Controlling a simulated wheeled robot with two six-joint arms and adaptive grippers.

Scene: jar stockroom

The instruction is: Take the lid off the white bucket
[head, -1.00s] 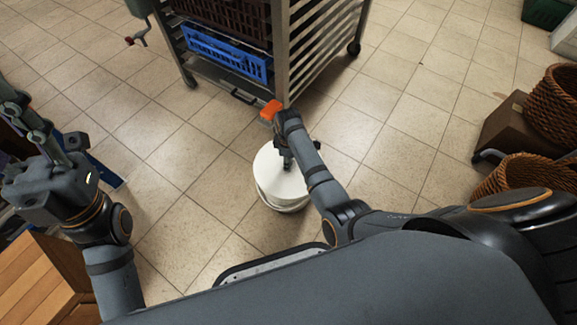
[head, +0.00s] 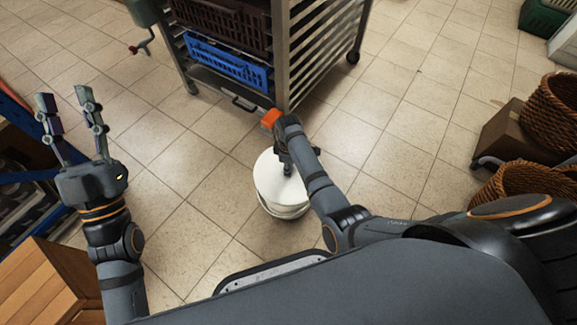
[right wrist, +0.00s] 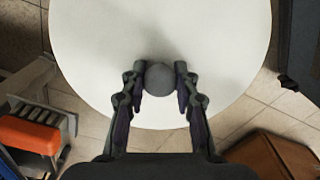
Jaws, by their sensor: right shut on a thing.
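The white bucket (head: 286,210) stands on the tiled floor in the head view, partly covered by my right arm. Its round white lid (head: 266,178) is on top; I cannot tell whether there is a gap under it. In the right wrist view the lid (right wrist: 105,55) fills much of the picture, with a round grey knob (right wrist: 160,81) on it. My right gripper (right wrist: 160,76) has its fingers closed on both sides of that knob. It also shows from above in the head view (head: 286,168). My left gripper (head: 64,97) is open and empty, fingers spread, well left of the bucket.
A metal rack (head: 283,60) with a blue crate (head: 226,63) stands behind the bucket. Wicker baskets (head: 553,112) and a brown box (head: 508,132) are at the right. A wooden crate (head: 40,280) is at lower left. Floor around the bucket is clear.

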